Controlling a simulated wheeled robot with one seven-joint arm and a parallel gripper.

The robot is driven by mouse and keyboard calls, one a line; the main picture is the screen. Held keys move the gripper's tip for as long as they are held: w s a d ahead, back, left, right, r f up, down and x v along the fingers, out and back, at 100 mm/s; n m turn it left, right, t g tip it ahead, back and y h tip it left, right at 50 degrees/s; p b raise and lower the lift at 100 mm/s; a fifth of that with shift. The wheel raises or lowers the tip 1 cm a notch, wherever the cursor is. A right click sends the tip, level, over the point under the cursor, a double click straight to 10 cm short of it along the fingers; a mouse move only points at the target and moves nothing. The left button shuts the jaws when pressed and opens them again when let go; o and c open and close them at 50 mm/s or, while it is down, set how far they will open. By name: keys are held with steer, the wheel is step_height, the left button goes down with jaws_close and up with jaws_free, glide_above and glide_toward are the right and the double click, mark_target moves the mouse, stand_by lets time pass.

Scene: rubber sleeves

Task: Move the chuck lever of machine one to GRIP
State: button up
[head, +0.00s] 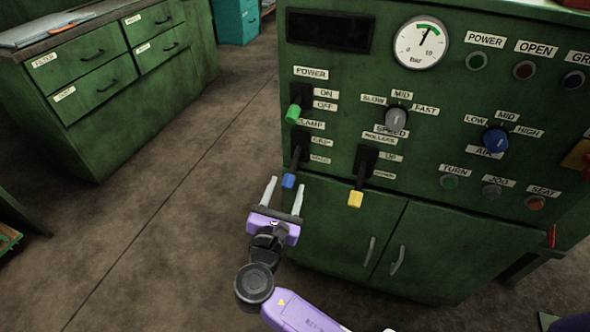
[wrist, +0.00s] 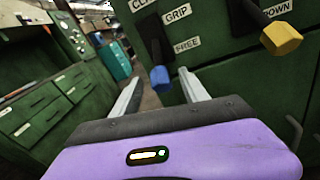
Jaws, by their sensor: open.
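The lever with a blue knob (head: 289,181) sits on the front of the green machine (head: 330,225), under a label that seems to read CLAMP, with GRIP above and FREE below. Its arm points down, with the knob below the FREE label (wrist: 187,45). The GRIP label (wrist: 178,13) is higher, beside the black slot. My gripper (head: 284,188) is open and empty, with its fingers pointing at the panel. In the wrist view the blue knob (wrist: 160,77) appears between the fingertips; whether they reach around it I cannot tell. No machine number is readable.
A yellow-knobbed lever (head: 355,199) is close on the right, and a green-knobbed POWER lever (head: 293,113) is above. Dials and buttons fill the panel's right side. Cabinet doors with handles (head: 398,260) are below. Open floor (head: 170,200) lies to the left, before green drawers (head: 85,75).

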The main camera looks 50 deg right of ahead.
mark_target(294, 165)
steer(key=shift+w+d+r, duration=0.15)
steer(key=shift+w+d, duration=0.05)
steer(key=shift+d, duration=0.15)
steer(key=b+x, duration=0.1)
steer(key=x, duration=0.6)
steer(key=shift+d+r, duration=0.2)
steer(key=shift+d, duration=0.25)
steer(key=shift+h, duration=0.3)
jaws_close()
stand_by(0.5)
